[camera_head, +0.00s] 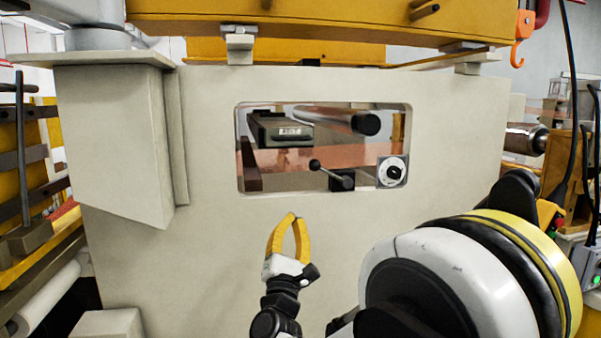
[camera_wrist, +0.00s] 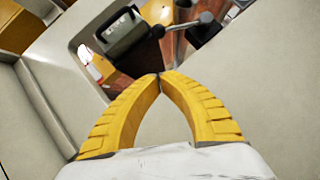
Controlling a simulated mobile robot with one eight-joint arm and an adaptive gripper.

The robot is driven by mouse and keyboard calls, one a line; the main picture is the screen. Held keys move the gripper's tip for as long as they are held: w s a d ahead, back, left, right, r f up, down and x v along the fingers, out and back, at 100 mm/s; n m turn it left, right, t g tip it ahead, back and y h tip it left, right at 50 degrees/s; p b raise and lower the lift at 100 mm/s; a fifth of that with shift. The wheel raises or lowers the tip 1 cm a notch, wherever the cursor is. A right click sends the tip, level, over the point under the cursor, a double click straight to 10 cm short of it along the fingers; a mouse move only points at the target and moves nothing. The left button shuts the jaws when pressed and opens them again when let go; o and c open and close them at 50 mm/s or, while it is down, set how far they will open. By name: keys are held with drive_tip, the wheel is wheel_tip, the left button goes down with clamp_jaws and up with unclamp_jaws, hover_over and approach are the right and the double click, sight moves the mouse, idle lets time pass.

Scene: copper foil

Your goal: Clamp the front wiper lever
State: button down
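The front wiper lever is a grey rod with a dark ball knob (camera_head: 315,165) on a black block (camera_head: 342,181), at the lower edge of the window in the machine's pale panel. My gripper (camera_head: 294,216) has yellow fingers and is below the window, in front of the panel and apart from the lever. In the wrist view its fingertips (camera_wrist: 160,76) meet, with nothing seen between them.
The window frame (camera_head: 240,150) surrounds the lever. Right of it is a round dial (camera_head: 391,171); behind are a dark box (camera_head: 280,130), a roller end (camera_head: 366,124) and copper foil (camera_head: 370,155). A pale housing (camera_head: 115,140) juts out at left.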

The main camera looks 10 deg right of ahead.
sight(331, 174)
drive_tip(key=shift+s, duration=0.2)
drive_tip(key=x, duration=0.9)
drive_tip(key=shift+w+d+p, duration=0.1)
drive_tip(key=shift+w+p, duration=0.15)
drive_tip(key=shift+p, duration=0.05)
drive_tip(key=d+r, duration=0.1)
drive_tip(key=r, duration=0.1)
drive_tip(key=w+d+r, duration=0.1)
drive_tip(key=shift+w+d+r, duration=0.1)
drive_tip(key=shift+w+r, duration=0.1)
drive_tip(key=shift+r, duration=0.2)
drive_tip(key=shift+r+p, duration=0.15)
drive_tip(key=shift+p, duration=0.15)
drive_tip(key=shift+d+r+m+g+h, duration=0.1)
drive_tip(key=shift+r+m+g+h, duration=0.25)
drive_tip(key=shift+m, duration=0.25)
